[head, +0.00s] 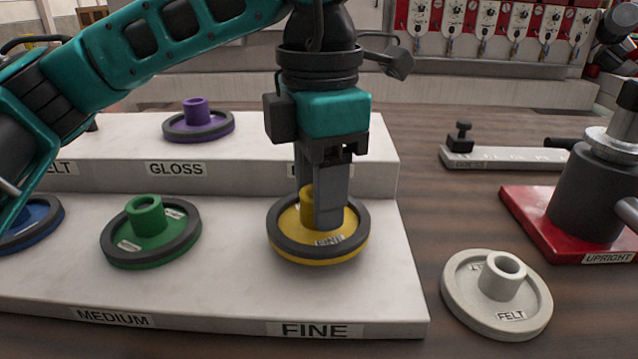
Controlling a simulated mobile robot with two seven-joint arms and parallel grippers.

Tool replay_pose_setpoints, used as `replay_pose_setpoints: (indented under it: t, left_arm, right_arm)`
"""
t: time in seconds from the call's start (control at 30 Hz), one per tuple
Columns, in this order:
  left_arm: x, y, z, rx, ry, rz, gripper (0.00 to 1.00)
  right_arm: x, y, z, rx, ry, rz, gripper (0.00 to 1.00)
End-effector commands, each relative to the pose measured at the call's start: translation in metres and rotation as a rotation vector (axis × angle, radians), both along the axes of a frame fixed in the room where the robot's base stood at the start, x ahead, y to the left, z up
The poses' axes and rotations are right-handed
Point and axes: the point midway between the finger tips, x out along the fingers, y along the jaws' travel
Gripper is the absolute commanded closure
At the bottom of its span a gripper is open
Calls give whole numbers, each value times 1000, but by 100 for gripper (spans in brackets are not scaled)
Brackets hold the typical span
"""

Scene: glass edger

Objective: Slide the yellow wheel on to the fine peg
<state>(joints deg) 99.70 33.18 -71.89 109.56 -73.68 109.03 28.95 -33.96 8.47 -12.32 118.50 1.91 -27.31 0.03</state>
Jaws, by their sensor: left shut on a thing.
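The yellow wheel (287,228) has a black rim and a yellow hub, and a label lies on its face. It is at the right end of the lower step of the white rack (230,292), behind the FINE label (313,330). My left gripper (322,215) points straight down and is shut on the wheel's hub. The wheel looks nearly level. No fine peg shows, as the wheel and fingers cover that spot. I cannot tell whether the wheel touches the step. My right gripper is not in view.
A green wheel (150,230) sits by the MEDIUM label, a blue wheel (35,222) at far left, a purple wheel (197,122) on the upper step. A grey FELT wheel (497,295) lies on the table, right of the rack. A red-based upright stand (560,235) is farther right.

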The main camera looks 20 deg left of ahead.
Motion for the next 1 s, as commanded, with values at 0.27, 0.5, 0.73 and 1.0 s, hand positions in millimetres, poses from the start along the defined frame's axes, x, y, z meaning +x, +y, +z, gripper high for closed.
replay_pose_setpoints:
  t: [0.27, 0.5, 0.73, 1.0]
  left_arm:
    - [0, 0, -8, -2, -1, 0, 100]
    - [0, 0, -13, -1, -1, 0, 100]
    - [0, 0, -16, -1, -1, 0, 50]
    - [0, 0, -16, -1, -1, 0, 25]
  right_arm:
    - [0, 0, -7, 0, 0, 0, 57]
    - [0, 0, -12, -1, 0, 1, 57]
    - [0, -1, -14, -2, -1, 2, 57]
    - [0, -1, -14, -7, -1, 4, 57]
